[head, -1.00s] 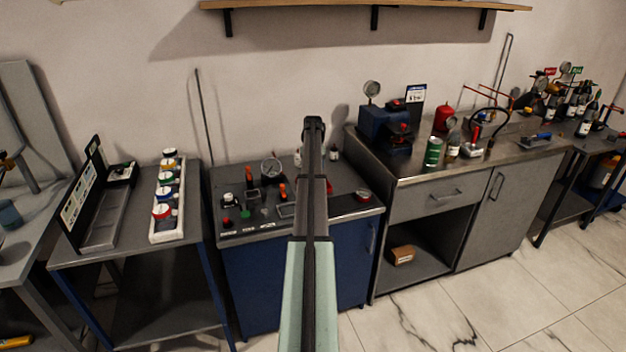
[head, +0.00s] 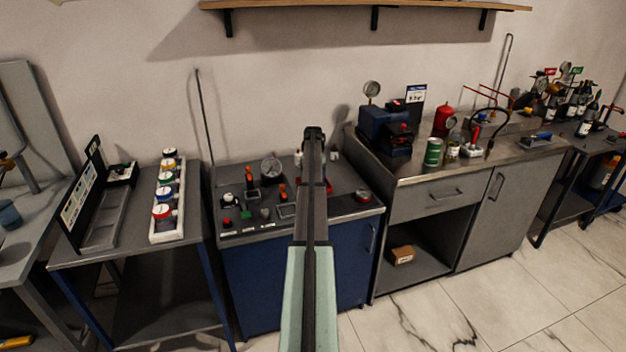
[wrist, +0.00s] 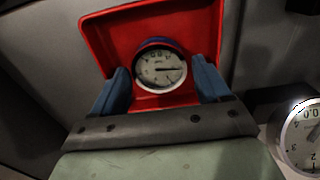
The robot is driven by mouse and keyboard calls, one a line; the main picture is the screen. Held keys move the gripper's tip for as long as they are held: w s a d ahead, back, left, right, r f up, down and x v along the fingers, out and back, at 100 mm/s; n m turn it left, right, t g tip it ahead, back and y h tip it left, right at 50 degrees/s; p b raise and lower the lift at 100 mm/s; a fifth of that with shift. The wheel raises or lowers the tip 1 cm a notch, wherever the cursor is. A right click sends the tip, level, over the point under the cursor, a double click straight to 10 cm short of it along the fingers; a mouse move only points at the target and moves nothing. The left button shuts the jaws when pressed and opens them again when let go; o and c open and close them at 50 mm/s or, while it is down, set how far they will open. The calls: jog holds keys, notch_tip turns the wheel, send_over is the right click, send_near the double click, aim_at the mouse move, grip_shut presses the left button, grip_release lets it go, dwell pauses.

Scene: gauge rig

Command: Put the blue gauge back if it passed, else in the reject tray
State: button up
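In the wrist view, a round gauge (wrist: 159,69) with a white dial and a blue rim lies in a red tray (wrist: 104,34). My gripper (wrist: 160,82) has its two blue fingers on either side of the gauge, with red tray showing between the gauge and the fingers. The fingers are apart and seem to hold nothing. In the head view my arm hides the gripper and the gauge. Only a bit of the red tray (head: 328,186) shows beside the arm on the test bench.
A larger fixed gauge (head: 271,168) stands on the bench; a dial also shows at the wrist view's lower right (wrist: 303,137). A white rack (head: 158,238) with several coloured gauges stands on the left table. A steel counter (head: 405,178) with a blue machine (head: 376,126) is right.

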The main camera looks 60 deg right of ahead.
jog(key=shift+o, duration=0.6)
notch_tip(320, 180, up, 12)
jog(key=shift+r, duration=0.15)
dwell(0.6)
